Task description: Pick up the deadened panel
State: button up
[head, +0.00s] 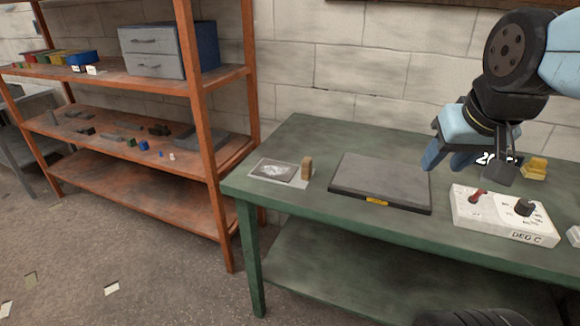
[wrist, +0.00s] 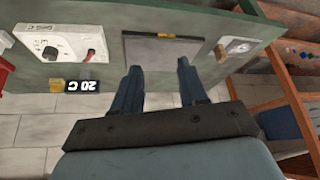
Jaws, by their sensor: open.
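A flat dark grey panel (head: 382,180) with a yellow label on its front edge lies on the green bench. It also shows in the wrist view (wrist: 160,50), beyond my fingertips. Which piece is the deadened panel is not marked legibly. My gripper (head: 465,172) is above the back of the bench, to the right of the panel in the head view. In the wrist view its two fingers (wrist: 158,68) are spread with nothing between them. They are apart from the panel.
A white control box (head: 505,214) with a red lever and a black knob stands right of the panel. A yellow block (head: 535,168) is behind it. A pale plate with a grey patch (head: 280,171) and a small brown block (head: 306,168) sit at left. An orange shelf (head: 215,150) stands left.

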jog(key=shift+o, duration=0.3)
jog(key=shift+o, duration=1.3)
jog(key=shift+w+f, duration=0.2)
jog(key=shift+f, duration=0.15)
jog(key=w+d+f+n+g+h, duration=0.1)
jog(key=w+f+n+g+h, duration=0.3)
jog(key=w+f+n+h, duration=0.3)
jog(key=n+t+y, duration=0.1)
jog(key=n+t, duration=1.4)
jog(key=n, duration=1)
send_near(305, 168)
jog(key=x, duration=1.1)
jog(key=shift+w+d, duration=0.1)
jog(key=shift+w, duration=0.2)
